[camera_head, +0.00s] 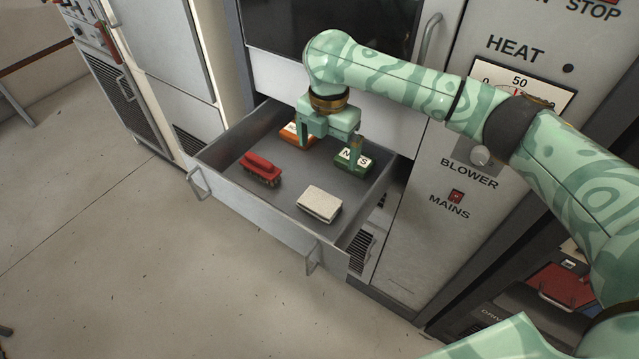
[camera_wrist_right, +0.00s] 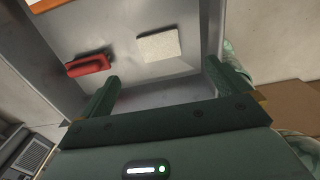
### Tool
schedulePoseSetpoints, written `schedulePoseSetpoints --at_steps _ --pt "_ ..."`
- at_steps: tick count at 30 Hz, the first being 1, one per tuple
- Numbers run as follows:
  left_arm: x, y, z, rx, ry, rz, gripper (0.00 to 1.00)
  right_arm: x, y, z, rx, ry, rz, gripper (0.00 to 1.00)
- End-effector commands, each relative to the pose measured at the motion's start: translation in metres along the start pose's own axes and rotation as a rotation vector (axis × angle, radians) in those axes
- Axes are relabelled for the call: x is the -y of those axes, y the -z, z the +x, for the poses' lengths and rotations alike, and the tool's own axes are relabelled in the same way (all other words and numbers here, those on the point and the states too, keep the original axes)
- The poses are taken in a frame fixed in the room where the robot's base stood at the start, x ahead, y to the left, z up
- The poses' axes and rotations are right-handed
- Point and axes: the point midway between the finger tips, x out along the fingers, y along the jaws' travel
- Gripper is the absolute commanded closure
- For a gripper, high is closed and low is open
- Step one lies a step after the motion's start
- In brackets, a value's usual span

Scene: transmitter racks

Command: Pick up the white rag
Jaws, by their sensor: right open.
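The white rag (camera_head: 320,203) is a folded, flat, pale block lying on the floor of an open grey drawer (camera_head: 272,228), near its front right. It also shows in the right wrist view (camera_wrist_right: 158,45), beyond the fingertips and roughly centred between them. My right gripper (camera_head: 331,146) is open and empty above the back of the drawer, behind the rag and apart from it. Its two fingers also show in the right wrist view (camera_wrist_right: 160,84). My left gripper is not in view.
A red brush (camera_head: 261,168) lies left of the rag. An orange item (camera_head: 294,131) and a green labelled item (camera_head: 352,160) lie at the back, partly hidden by my right gripper. Drawer walls surround them. A cabinet panel (camera_head: 415,225) stands to the right.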

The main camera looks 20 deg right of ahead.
Motion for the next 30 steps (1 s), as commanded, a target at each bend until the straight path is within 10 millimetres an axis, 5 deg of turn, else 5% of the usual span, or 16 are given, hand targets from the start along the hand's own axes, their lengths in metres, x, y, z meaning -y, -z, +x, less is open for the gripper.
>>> schedulePoseSetpoints --at_steps 5,15,23,30 --pt "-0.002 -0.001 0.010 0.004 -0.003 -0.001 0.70 0.000 0.001 0.019 -0.004 0.002 0.000 0.00" --pt "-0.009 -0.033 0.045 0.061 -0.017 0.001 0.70 0.000 0.001 0.101 -0.004 0.004 0.000 0.00" --pt "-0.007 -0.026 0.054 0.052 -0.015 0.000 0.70 -0.001 0.001 0.117 -0.001 0.000 0.000 0.00" --pt "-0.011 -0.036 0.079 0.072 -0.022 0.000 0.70 -0.003 0.005 0.158 -0.004 0.004 0.000 0.00"
